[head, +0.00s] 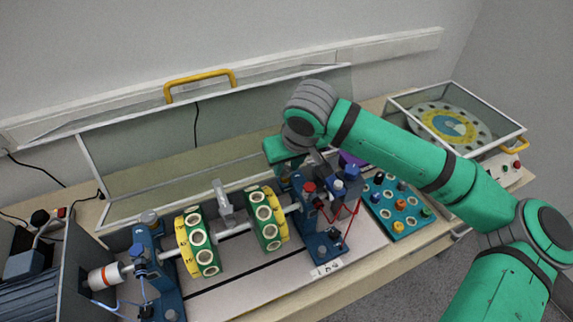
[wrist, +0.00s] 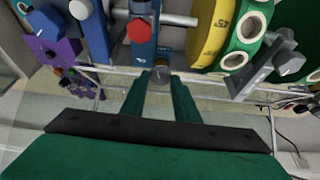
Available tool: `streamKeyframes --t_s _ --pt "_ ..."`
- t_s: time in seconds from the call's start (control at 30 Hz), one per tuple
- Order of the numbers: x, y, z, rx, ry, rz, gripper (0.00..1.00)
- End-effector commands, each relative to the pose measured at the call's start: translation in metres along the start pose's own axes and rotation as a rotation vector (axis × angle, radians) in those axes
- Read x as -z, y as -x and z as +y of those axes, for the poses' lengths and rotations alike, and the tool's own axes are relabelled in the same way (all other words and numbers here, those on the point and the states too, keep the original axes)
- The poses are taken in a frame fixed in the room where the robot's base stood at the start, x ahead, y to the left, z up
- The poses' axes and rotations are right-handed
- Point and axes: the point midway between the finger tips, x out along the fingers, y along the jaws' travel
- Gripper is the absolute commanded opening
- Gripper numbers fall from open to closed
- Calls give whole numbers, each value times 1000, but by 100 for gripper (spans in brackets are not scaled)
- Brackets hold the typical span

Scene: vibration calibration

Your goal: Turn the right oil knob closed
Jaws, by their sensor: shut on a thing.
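The right oil knob (wrist: 160,76) is a small grey round cap at the near end of the blue right bearing stand in the wrist view. My gripper (wrist: 160,83) has its two green fingers shut on it, one on each side. In the head view, my gripper and wrist cover this knob. I cannot tell the oil knob's turn angle.
A teal tray of parts (head: 409,226) lies right. An open clear cover (head: 150,170) stands behind.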

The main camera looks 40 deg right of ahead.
Motion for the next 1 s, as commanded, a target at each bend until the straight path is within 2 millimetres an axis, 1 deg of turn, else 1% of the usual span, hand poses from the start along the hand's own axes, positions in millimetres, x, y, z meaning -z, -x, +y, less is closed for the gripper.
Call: streamKeyframes --t_s 1.0 --pt "2 -3 10 367 874 -10 5"
